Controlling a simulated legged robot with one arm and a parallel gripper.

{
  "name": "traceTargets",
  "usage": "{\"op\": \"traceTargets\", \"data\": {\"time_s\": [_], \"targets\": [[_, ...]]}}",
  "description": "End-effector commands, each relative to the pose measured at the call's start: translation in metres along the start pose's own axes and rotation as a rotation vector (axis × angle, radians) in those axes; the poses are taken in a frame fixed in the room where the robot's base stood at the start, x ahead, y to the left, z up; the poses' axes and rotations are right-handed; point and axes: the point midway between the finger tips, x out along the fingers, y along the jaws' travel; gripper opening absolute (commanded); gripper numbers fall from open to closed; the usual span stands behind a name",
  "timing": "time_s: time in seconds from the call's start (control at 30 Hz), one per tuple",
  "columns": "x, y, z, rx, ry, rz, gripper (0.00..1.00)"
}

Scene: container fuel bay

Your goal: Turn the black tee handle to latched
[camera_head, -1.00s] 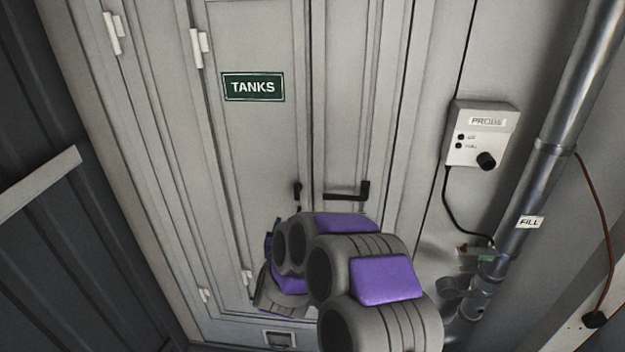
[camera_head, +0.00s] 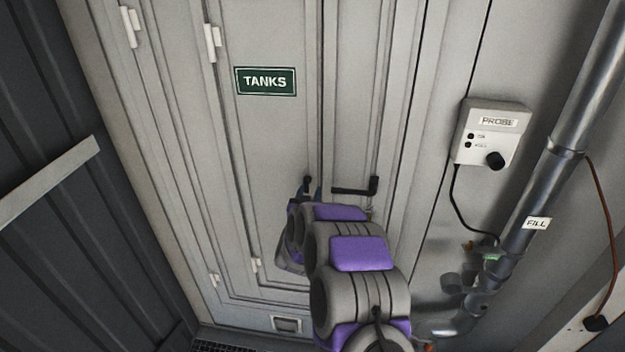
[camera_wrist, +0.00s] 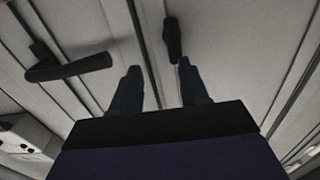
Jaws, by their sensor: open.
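Two black handles are on the grey doors. A short upright black handle (camera_head: 307,184) sits just left of the door seam; a longer black handle (camera_head: 352,190) lies level to its right, with a bend at its right end. I cannot tell for sure which is the tee handle. In the wrist view the upright handle (camera_wrist: 173,40) stands just beyond my gripper (camera_wrist: 157,65), nearer the right finger. The fingers are apart and empty. The longer handle (camera_wrist: 70,68) is to the left there. In the head view my arm hides most of the gripper.
A green TANKS sign (camera_head: 265,81) is on the left door. A PROBE box (camera_head: 492,132) with a black knob and cable is on the right wall. A metal FILL pipe (camera_head: 548,180) runs down beside it. A ribbed dark wall (camera_head: 50,110) closes the left side.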

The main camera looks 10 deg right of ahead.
Motion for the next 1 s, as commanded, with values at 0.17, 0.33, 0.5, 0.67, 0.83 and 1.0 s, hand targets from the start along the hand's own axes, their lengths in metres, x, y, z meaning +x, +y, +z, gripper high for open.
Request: {"op": "traceTargets", "data": {"time_s": [0.17, 0.33, 0.5, 0.67, 0.83, 1.0], "targets": [[0.022, -0.009, 0.001, -0.007, 0.001, -0.003, 0.45], [0.046, -0.002, 0.000, -0.003, 0.000, -0.003, 0.45], [0.064, 0.005, 0.000, 0.003, -0.001, -0.003, 0.45], [0.070, 0.005, 0.000, 0.004, -0.003, -0.004, 0.45], [0.068, 0.000, 0.000, 0.000, 0.000, -0.002, 0.45], [0.066, -0.004, 0.000, -0.004, 0.001, -0.003, 0.43]]}}
